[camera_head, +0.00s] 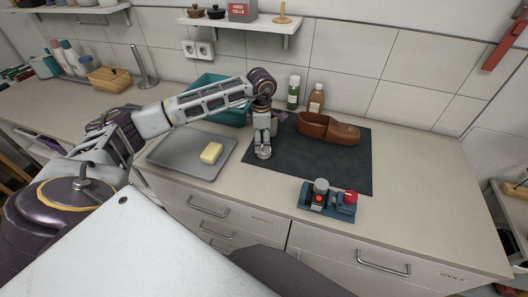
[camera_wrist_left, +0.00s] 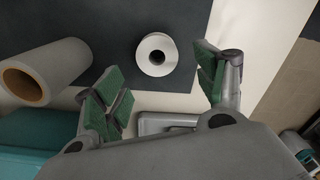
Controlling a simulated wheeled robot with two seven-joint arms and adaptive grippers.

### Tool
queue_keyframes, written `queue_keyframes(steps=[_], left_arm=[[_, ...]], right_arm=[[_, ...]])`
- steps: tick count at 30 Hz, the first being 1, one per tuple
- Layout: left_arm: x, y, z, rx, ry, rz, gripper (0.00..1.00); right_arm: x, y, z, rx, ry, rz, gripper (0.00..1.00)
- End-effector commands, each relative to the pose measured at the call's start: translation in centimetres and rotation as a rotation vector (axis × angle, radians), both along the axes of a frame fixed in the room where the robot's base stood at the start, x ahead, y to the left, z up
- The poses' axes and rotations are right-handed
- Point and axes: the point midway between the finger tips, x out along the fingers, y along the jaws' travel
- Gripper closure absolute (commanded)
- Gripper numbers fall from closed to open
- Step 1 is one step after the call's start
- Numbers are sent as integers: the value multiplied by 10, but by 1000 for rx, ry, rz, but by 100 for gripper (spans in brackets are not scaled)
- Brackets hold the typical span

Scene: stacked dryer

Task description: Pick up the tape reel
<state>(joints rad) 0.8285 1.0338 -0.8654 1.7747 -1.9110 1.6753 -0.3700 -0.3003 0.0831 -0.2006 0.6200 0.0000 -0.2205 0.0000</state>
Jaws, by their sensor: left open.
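A white roll (camera_wrist_left: 154,49) with a dark round hole, which looks like the tape reel, stands on end on the dark mat in the left wrist view. My left gripper (camera_wrist_left: 163,78) is open, its green-padded fingers spread apart, with the roll just beyond and between them. I see no contact. In the head view my left gripper (camera_head: 263,148) points down over the left part of the mat (camera_head: 335,172) and hides most of what is beneath it. My right gripper is not in view.
A larger grey roll with a brown core (camera_wrist_left: 45,72) lies left of the white roll. Around the mat are a teal bin (camera_head: 222,88), a tray (camera_head: 165,158) with a yellow block (camera_head: 211,153), two bottles, a brown container (camera_head: 329,128) and a red-knobbed device (camera_head: 327,200). The right counter is clear.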

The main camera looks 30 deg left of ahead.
Motion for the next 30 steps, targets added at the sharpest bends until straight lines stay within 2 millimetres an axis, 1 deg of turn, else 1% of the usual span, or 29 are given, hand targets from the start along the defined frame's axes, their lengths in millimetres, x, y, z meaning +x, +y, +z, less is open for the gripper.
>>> queue_keyframes(steps=[5, 9, 12, 15, 19, 30], left_arm=[[0, -1, -13, -1, 4, -1, 29], [2, -1, -28, 0, 4, 0, 29], [2, -1, -39, -1, 3, 0, 29], [2, -1, -46, 0, 1, 0, 29], [3, -1, -50, -1, 1, 0, 29], [3, -1, -50, -1, 1, 0, 29]], right_arm=[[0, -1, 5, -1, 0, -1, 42], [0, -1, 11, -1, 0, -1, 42], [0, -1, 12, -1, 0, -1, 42], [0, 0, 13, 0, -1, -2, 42], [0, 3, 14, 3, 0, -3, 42], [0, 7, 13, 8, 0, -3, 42]])
